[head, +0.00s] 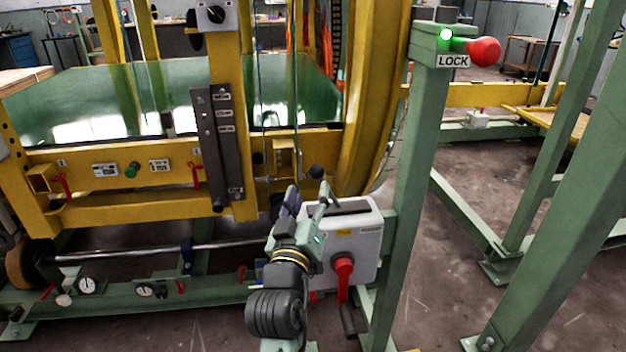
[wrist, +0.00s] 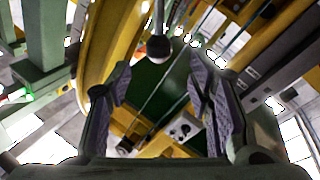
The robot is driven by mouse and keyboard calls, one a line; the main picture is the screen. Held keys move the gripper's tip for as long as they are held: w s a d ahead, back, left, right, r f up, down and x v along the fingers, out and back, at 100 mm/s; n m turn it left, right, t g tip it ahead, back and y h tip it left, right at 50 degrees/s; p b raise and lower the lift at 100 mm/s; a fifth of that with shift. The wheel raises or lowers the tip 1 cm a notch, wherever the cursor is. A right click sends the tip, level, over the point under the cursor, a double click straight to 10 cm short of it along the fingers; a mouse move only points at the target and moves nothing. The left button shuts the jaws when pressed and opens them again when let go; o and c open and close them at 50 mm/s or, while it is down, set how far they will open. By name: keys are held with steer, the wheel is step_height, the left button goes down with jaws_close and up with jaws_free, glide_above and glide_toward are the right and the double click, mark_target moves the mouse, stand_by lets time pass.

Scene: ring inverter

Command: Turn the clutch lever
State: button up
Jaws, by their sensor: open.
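A round black knob (head: 316,171) shows just above my gripper's fingertips in the head view. In the wrist view the black knob (wrist: 158,48) sits on a thin bright rod, in line with the gap between the fingers. It appears to be the clutch lever's end; no label confirms this. My gripper (head: 308,199) is open and empty, pointing up and away from the camera. In the wrist view the open gripper (wrist: 159,76) has one finger on each side, with the knob beyond the tips and apparently untouched. The lever's base is hidden.
A grey box (head: 365,225) with a red handle (head: 343,266) and black crank grip (head: 348,320) stands right of my gripper. A green post (head: 415,170) carries a LOCK sign and red knob (head: 485,51). The yellow frame (head: 120,153) lies behind. Open floor lies right.

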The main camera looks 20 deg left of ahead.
steer(key=v, duration=0.4)
stand_by(0.4)
